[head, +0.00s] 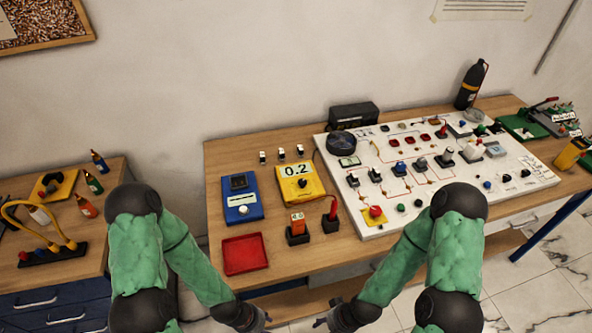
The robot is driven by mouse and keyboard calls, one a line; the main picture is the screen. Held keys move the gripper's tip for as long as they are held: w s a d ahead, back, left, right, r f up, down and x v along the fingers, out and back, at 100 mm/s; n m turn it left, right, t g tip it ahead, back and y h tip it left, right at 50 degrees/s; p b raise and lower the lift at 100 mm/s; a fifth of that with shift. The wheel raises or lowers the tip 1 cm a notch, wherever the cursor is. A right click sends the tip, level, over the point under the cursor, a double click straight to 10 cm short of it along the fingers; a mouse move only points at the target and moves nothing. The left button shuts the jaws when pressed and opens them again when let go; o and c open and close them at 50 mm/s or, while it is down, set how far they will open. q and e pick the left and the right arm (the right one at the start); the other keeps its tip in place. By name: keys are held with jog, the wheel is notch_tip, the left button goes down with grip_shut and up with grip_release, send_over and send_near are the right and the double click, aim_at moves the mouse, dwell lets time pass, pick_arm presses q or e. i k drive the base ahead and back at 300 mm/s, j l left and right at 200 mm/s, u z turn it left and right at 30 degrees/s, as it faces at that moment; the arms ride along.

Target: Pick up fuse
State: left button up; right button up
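Three small white-and-black pieces stand in a row at the back of the main table: a left one (262,157), a middle one (281,154) and a right one (300,151). They may be fuses, but they are too small to tell. My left gripper (262,319) and my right gripper (320,322) are low in the head view, in front of the table's near edge and apart from everything on it. Both are dark and partly cut off or hard to make out, so their opening is unclear. I see nothing held in either.
A blue meter (241,209), a yellow meter reading 0.2 (300,195), an orange block (297,222) and a red tray (245,268) stand on the table (222,165). A white panel (375,221) with several knobs fills the right.

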aim_at(376, 172)
jog(key=k+l+u, duration=0.1)
jog(key=l+u, duration=0.15)
jog(key=l, duration=0.2)
jog(key=k+l+u, duration=0.3)
jog(key=l, duration=0.15)
jog(key=k+l+u, duration=0.1)
jog(key=l+u, duration=0.15)
jog(key=l, duration=0.15)
jog(key=k+l+u, duration=0.3)
jog(key=i+l, duration=0.1)
